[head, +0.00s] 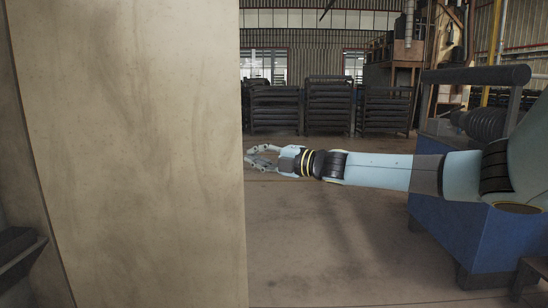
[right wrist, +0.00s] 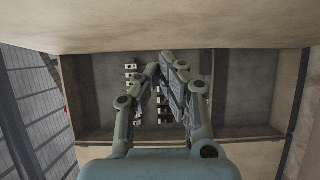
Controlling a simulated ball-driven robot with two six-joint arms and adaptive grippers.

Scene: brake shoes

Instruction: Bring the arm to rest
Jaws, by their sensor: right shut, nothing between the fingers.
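My right arm reaches in from the right of the head view, stretched level to the left. Its gripper (head: 250,158) is at the edge of the large beige panel, over open floor. In the right wrist view the gripper (right wrist: 163,66) has its fingertips drawn together with nothing held. Behind the fingers there are several small metal parts (right wrist: 131,77) in a shelf-like bay; the fingers hide some of them. My left gripper is not in view.
The beige panel (head: 130,150) fills the left of the head view, close to the right gripper. A blue machine (head: 450,235) stands at the right beneath my arm. Dark stacked racks (head: 328,105) stand at the back. The floor (head: 330,245) between is clear.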

